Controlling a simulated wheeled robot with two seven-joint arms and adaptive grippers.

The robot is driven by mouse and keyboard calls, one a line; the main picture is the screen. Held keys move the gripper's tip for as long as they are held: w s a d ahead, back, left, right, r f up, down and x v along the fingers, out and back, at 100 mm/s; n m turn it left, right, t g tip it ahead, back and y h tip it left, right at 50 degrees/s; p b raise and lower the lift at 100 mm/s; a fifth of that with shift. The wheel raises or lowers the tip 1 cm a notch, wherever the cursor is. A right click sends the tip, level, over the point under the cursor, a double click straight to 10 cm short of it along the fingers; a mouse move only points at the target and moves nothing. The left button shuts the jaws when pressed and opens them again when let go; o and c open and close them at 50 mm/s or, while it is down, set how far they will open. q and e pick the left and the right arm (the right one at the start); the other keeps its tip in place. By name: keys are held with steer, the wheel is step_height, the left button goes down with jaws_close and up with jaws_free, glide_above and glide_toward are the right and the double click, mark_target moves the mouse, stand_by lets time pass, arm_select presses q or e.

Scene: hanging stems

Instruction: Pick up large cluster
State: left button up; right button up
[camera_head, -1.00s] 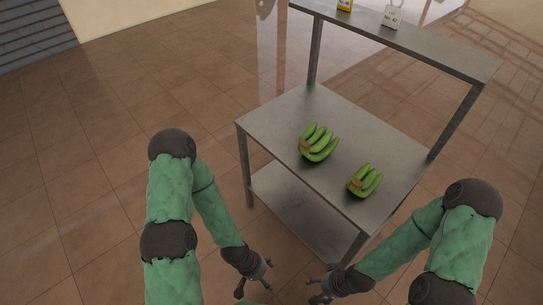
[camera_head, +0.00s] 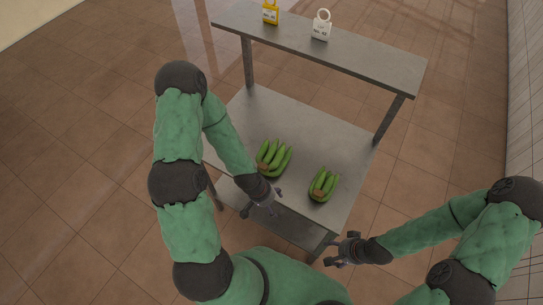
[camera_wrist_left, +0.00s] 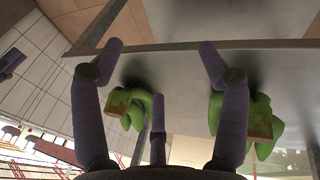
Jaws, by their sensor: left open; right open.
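The large cluster of green bananas (camera_head: 274,157) lies on the table's lower grey top in the head view, left of a smaller green cluster (camera_head: 323,184). In the left wrist view, the bigger-looking green bunch with a brown cut end (camera_wrist_left: 260,122) shows at the right, partly behind a finger. Another bunch (camera_wrist_left: 138,104) shows at the left. My left gripper (camera_head: 268,207) is open and empty, near the table's front edge, just in front of the large cluster and apart from it. My right gripper (camera_head: 335,252) is open and empty, in front of the table's front right corner.
The grey metal table (camera_head: 335,133) has a raised back shelf (camera_head: 350,52) on posts. A yellow tag-like item (camera_head: 270,13) and a white one (camera_head: 321,26) stand on that shelf. A lower shelf (camera_head: 285,222) lies under the tabletop. Tabletop around the clusters is clear.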

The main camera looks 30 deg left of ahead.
mark_target(261, 165)
arm_select(q)
steer(key=w+a+r+m+t+y, duration=0.25)
steer(key=w+a+r, duration=0.45)
steer(key=a+r, duration=0.4)
steer(key=shift+h, duration=0.45)
steer(key=x, duration=0.1)
steer(key=b+x, duration=0.1)
steer(key=x, duration=0.1)
steer(key=a+b+x, duration=0.1)
steer(key=x, duration=0.1)
steer(key=shift+w+f, duration=0.25)
steer(key=shift+w, duration=0.1)
steer(key=shift+w+d+f+b, duration=0.25)
steer(key=shift+f+b, duration=0.05)
steer(key=shift+f, duration=0.35)
steer(key=b+x, duration=0.1)
steer(key=x, duration=0.3)
steer(key=shift+w+d, duration=0.1)
steer(key=shift+w, duration=0.15)
jaws_close()
steer(key=shift+w+r+t, duration=0.1)
steer(key=shift+w+t, duration=0.05)
steer(key=shift+t, duration=0.1)
